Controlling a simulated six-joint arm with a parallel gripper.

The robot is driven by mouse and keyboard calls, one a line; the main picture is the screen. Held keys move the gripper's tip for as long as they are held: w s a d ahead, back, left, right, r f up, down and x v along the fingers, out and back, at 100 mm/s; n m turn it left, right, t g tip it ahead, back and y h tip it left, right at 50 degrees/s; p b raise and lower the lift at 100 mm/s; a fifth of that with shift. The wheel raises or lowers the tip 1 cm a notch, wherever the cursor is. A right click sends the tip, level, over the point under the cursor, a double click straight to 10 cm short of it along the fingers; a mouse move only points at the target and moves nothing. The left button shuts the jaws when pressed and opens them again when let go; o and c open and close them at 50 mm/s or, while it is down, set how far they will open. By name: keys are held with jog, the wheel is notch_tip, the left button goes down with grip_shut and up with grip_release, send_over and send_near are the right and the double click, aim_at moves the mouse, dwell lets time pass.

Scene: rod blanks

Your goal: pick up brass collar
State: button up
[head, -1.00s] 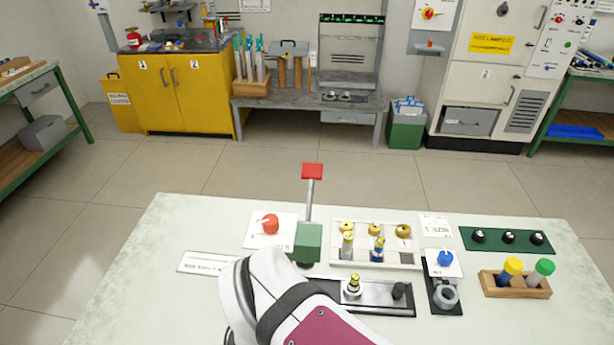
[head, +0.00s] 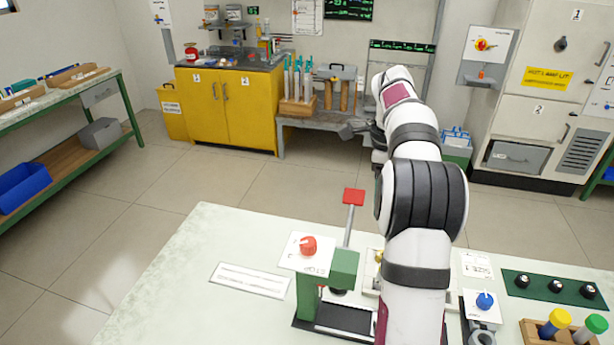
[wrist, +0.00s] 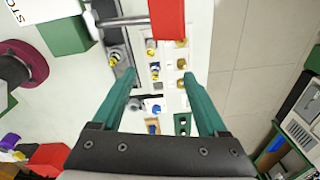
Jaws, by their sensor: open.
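Several brass collars sit in a white tray (wrist: 168,92), seen from above in the wrist view. One brass collar (wrist: 181,63) is in the right-hand row, with another brass collar (wrist: 181,43) beside it.
A green press (head: 344,268) with a red-topped lever (head: 353,196) stands left of the tray. A wooden block (head: 566,332) with capped cylinders and a green panel (head: 550,289) are to the right.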

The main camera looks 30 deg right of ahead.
jog(key=s+d+f+m, duration=0.3)
jog(key=d+f+m, duration=0.55)
jog(key=d, duration=0.45)
jog(key=shift+y, duration=0.4)
jog(key=f, duration=1.6)
jog(key=shift+s+a+f, duration=0.15)
jog(key=shift+s, duration=0.25)
grip_shut()
